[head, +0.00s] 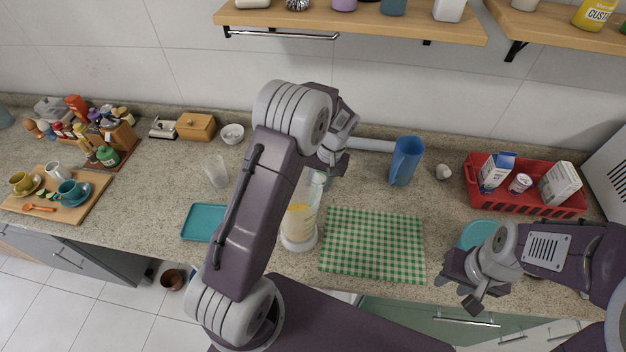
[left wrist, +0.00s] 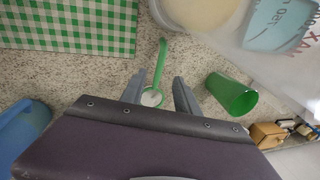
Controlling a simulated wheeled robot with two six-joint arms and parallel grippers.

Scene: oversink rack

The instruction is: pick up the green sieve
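The green sieve (left wrist: 160,68) shows in the left wrist view, with a long green handle and a small round pale bowl. It lies on the speckled counter, its bowl between and beyond my left gripper's fingers. My left gripper (left wrist: 159,78) is open, its two grey fingers apart on either side of the sieve, with no clear contact. In the head view my left arm hides most of the sieve. My right gripper (head: 463,284) is at the counter's front edge on the right, its fingers apart and empty.
A blender (head: 300,222) stands close to my left arm. A green checked cloth (head: 372,245) lies to its right. A blue pitcher (head: 405,162) stands behind. A red crate (head: 530,205) stands at the right.

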